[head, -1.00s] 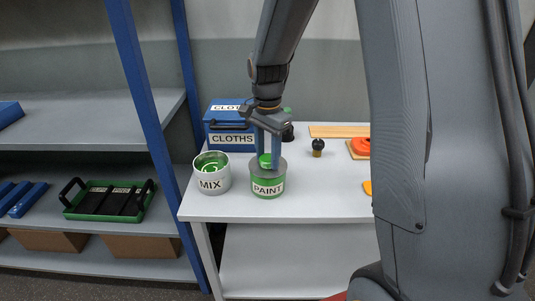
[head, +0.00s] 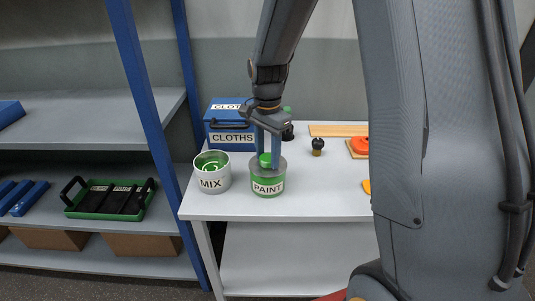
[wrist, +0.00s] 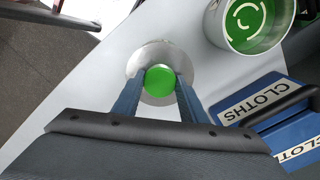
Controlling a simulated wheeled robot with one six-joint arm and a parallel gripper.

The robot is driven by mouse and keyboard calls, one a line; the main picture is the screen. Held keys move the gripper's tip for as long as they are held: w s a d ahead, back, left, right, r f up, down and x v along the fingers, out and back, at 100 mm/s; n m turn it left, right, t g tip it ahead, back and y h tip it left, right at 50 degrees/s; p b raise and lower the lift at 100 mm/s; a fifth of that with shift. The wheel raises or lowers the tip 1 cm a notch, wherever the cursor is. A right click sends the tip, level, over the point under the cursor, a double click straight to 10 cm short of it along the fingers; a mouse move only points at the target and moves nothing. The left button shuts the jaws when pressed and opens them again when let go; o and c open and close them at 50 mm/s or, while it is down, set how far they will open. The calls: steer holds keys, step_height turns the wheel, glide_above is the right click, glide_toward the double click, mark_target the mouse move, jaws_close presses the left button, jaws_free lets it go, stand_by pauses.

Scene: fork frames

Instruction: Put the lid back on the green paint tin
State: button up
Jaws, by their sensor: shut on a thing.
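The green paint tin (head: 268,187), labelled PAINT, stands upright near the front of the white table. My gripper (head: 265,163) is above it, pointing down, shut on the green knob (wrist: 160,79) of a round grey lid (wrist: 143,58). In the wrist view the knob sits between the two blue fingertips (wrist: 160,82), and the lid hides the tin below. In the head view the lid is level at the tin's top, lined up over it. I cannot tell whether it is fully seated or slightly above the rim.
An open MIX tin (head: 211,184) with green paint inside stands close to the left. A blue CLOTHS box (head: 226,117) is behind. A blue shelf post (head: 150,130) rises left of the table.

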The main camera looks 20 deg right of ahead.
steer(key=o, duration=1.6)
steer(key=shift+r+p, duration=2.85)
steer(key=shift+r, duration=0.65)
jaws_close()
